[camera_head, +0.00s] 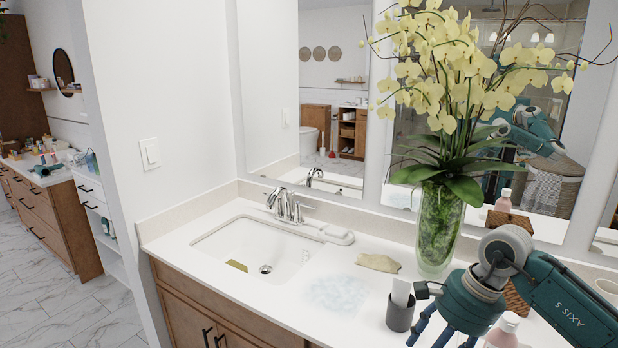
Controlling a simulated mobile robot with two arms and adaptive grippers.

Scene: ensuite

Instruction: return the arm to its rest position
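My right arm (560,295) comes in from the right edge, low over the right part of the counter. It is teal with a grey joint. Its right gripper (440,335) points down at the bottom edge, beside the dark grey cup. Blue fingers stand apart where they show, but their tips are cut off by the frame, so I cannot tell how far it is open. Nothing is seen held in it. My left gripper is not in view.
A glass vase (438,225) of yellow orchids stands behind my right gripper. A foamy patch (337,293) lies right of the sink (258,248). The floor at left is clear.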

